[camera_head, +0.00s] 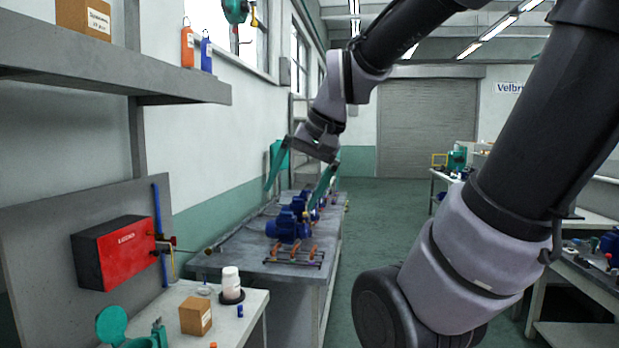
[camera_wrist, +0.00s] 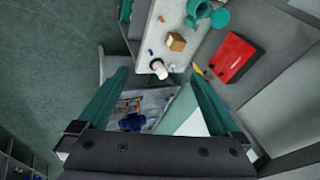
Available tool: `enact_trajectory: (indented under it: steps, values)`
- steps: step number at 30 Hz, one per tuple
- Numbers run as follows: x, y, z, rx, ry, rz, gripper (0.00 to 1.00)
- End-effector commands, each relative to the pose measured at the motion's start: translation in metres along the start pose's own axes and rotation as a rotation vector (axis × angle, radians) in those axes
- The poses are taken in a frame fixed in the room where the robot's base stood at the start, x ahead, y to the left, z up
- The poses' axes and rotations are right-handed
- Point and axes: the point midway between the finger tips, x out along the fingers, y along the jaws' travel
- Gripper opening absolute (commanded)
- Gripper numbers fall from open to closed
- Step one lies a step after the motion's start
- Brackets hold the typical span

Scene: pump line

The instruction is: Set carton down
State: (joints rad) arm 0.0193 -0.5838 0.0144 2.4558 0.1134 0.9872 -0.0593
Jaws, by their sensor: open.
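A small brown carton (camera_head: 196,316) with a pale label stands upright on the white-topped table (camera_head: 252,304) at the lower left. It also shows in the wrist view (camera_wrist: 176,42), beyond the fingertips and apart from them. My gripper (camera_head: 291,198) is raised above and behind that table, over the grey bench. Its two teal fingers are spread wide in the wrist view (camera_wrist: 159,74), with nothing held between them. A second, larger labelled carton (camera_head: 84,20) sits on the wall shelf at the upper left.
Near the small carton stand a white bottle (camera_head: 231,280) on a dark base and a teal lidded item (camera_head: 112,326). A red box (camera_head: 115,252) hangs on the wall panel. Blue pumps (camera_head: 288,226) line the grey bench (camera_head: 230,264). The floor aisle (camera_head: 385,215) is clear.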

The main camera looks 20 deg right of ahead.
Motion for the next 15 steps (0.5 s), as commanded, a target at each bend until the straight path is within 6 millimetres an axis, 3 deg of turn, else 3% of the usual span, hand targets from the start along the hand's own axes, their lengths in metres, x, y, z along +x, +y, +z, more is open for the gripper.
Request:
enact_trajectory:
  steps: [3,6,15]
  values:
    - [-0.022,0.011,0.002,-0.052,0.113,0.013,1.00]
    - [-0.032,0.016,0.002,-0.076,0.164,0.021,1.00]
    - [-0.035,0.018,0.002,-0.084,0.184,0.025,1.00]
